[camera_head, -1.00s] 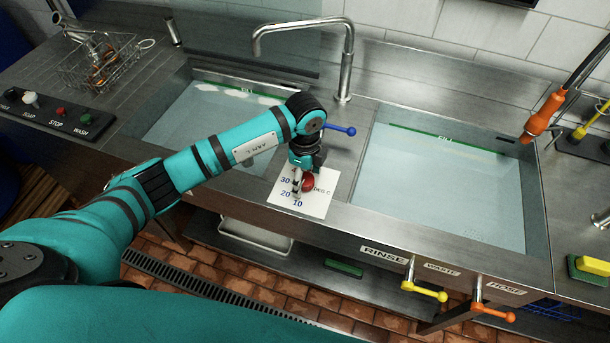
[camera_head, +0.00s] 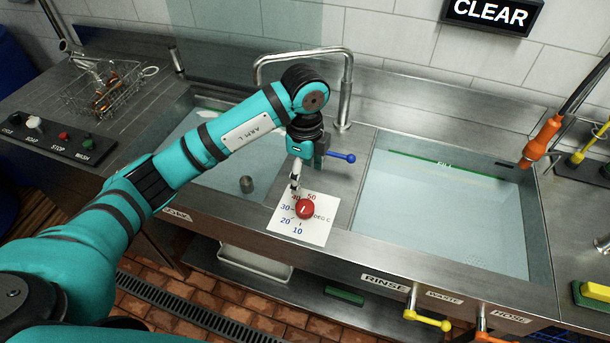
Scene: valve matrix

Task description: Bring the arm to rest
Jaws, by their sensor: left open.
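My left arm (camera_head: 235,143) reaches in from the left over the left sink. My left gripper (camera_head: 295,183) points down just behind the red dial knob (camera_head: 305,209), apart from it as far as I can tell, and is open with nothing in it. The knob sits on a white temperature card (camera_head: 299,235) with numbers around it, on the counter between the two sinks. My right gripper is not in view.
The tap (camera_head: 345,85) and its blue lever (camera_head: 341,157) stand close behind the gripper. The right sink (camera_head: 445,205) holds water. A wire basket (camera_head: 108,88) and a button panel (camera_head: 48,137) are at left. A sign (camera_head: 490,14) reads CLEAR.

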